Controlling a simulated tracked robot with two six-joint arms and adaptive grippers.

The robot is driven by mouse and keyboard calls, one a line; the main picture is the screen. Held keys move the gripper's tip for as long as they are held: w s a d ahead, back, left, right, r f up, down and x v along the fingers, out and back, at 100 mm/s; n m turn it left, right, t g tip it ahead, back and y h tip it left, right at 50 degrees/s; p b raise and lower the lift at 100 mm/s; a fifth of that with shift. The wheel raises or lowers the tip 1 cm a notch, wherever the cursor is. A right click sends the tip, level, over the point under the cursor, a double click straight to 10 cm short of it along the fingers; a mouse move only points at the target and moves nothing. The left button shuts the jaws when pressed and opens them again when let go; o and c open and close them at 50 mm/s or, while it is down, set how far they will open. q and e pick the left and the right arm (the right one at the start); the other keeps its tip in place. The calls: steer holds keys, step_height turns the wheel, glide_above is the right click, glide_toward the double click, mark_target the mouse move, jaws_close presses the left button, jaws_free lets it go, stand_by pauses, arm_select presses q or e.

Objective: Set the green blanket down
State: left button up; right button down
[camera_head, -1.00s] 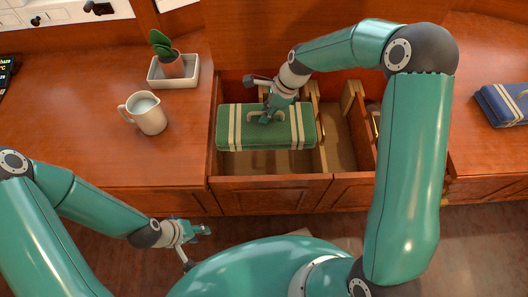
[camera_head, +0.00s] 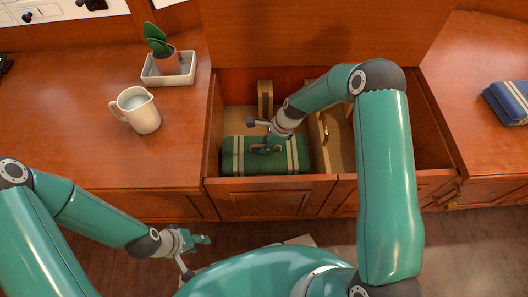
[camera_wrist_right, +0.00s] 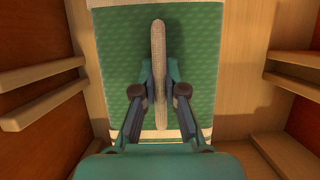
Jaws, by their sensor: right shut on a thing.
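The green blanket (camera_head: 240,154), a folded bundle with cream stripes, is inside the left compartment of an open wooden chest (camera_head: 268,184). It lies level near the front wall. My right gripper (camera_head: 270,147) is above it and shut on its beige handle. In the right wrist view the handle (camera_wrist_right: 158,40) stands between the fingers (camera_wrist_right: 160,92), with the blanket (camera_wrist_right: 112,50) below. I cannot tell whether its underside touches the compartment floor. My left gripper (camera_head: 200,240) is empty, low in front of the chest; its finger opening is unclear.
Wooden slats (camera_head: 265,98) stand in the chest behind the blanket and beside it. A white jug (camera_head: 138,112) and a potted plant in a tray (camera_head: 170,68) stand on the left counter. A blue folded blanket (camera_head: 508,102) lies on the right counter.

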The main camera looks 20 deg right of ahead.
step_height(320, 180, down, 3)
steer(key=shift+f+b, duration=0.15)
steer(key=shift+b, duration=0.3)
steer(key=c, duration=1.2)
jaws_free()
steer(key=shift+c, duration=0.2)
steer(key=p+v, duration=0.3)
steer(key=v, duration=0.7)
steer(key=shift+r+p, duration=0.4)
steer(key=shift+r, duration=0.05)
steer(key=shift+d+r, duration=0.35)
steer(key=shift+r, duration=0.25)
